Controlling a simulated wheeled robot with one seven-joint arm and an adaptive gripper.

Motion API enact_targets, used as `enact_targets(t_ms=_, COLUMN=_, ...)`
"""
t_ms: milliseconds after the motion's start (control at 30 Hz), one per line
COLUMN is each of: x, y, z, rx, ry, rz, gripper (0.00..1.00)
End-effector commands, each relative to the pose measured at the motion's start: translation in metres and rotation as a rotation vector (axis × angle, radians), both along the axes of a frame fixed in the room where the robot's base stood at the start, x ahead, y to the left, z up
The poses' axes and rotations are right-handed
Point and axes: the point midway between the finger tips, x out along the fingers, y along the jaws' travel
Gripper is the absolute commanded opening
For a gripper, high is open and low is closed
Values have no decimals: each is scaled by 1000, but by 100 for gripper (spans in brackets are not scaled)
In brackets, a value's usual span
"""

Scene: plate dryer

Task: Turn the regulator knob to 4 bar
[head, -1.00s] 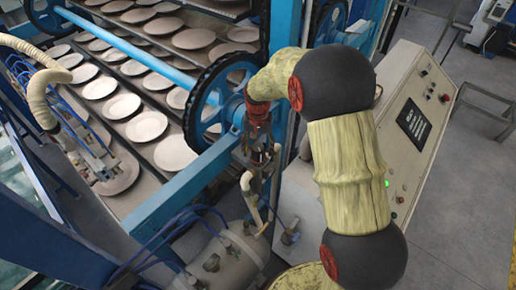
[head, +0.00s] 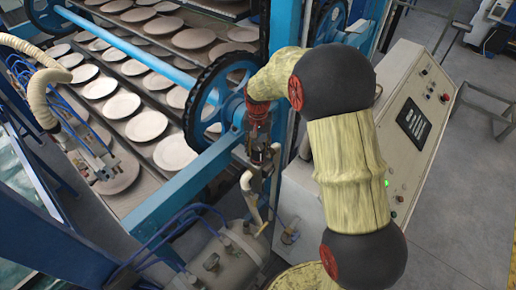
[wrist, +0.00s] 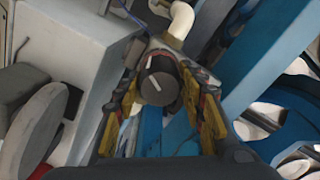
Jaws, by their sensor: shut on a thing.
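The regulator knob (wrist: 158,88) is a dark round knob in the middle of the wrist view. A pale pointer line crosses its face on a slant, and a small white mark sits just above it. No scale figures are readable. My gripper (wrist: 164,96) has one yellow-padded finger on each side of the knob and is shut on it. In the head view my gripper (head: 262,156) points down beside the blue frame; the knob is hidden there by the gripper.
A blue beam and toothed wheel (head: 213,97) stand close left of my gripper. A control cabinet (head: 405,140) stands to the right. A grey tank (head: 226,254) with hoses is below. Racks of plates (head: 122,105) fill the left. Grey floor is open at far right.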

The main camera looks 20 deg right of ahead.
Motion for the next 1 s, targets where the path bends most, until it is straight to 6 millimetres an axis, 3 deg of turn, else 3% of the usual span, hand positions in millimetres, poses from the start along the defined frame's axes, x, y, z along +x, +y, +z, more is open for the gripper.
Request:
enact_targets(t_ms=467, x=0, y=0, z=-1, rx=1, ry=-1, rz=112, gripper=15)
enact_targets(t_ms=1000, x=0, y=-1, z=-1, rx=-1, ry=-2, rz=592, gripper=15)
